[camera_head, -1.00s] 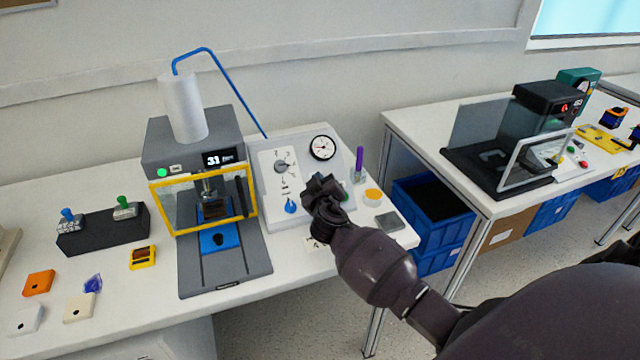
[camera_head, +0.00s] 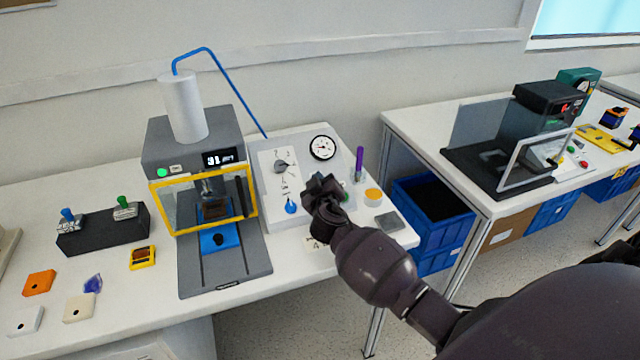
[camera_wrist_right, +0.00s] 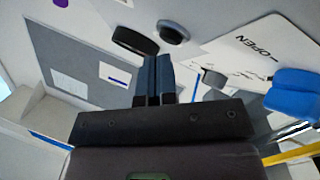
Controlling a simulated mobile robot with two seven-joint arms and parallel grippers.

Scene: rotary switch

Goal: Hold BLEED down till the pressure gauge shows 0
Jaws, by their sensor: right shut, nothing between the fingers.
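The pressure gauge (camera_head: 322,148) is a white dial with a black rim at the top right of the grey sloped panel (camera_head: 345,147). Its reading is too small to tell. A grey rotary knob (camera_head: 281,167) and a blue handle (camera_head: 291,206) are on the panel's white plate. My right gripper (camera_head: 322,187) is over the panel's lower right; no BLEED label is readable. In the wrist view its shut, empty fingers (camera_wrist_right: 153,78) point toward a black round part (camera_wrist_right: 135,40) and a dark round button (camera_wrist_right: 173,32). Contact cannot be told. My left gripper is out of view.
A grey press (camera_head: 190,150) with a yellow-framed guard stands left of the panel. A purple pen-like item (camera_head: 359,160), an orange-topped cup (camera_head: 373,197) and a dark square pad (camera_head: 389,221) lie to the panel's right, near the table's edge. The blue handle also shows in the wrist view (camera_wrist_right: 293,92).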

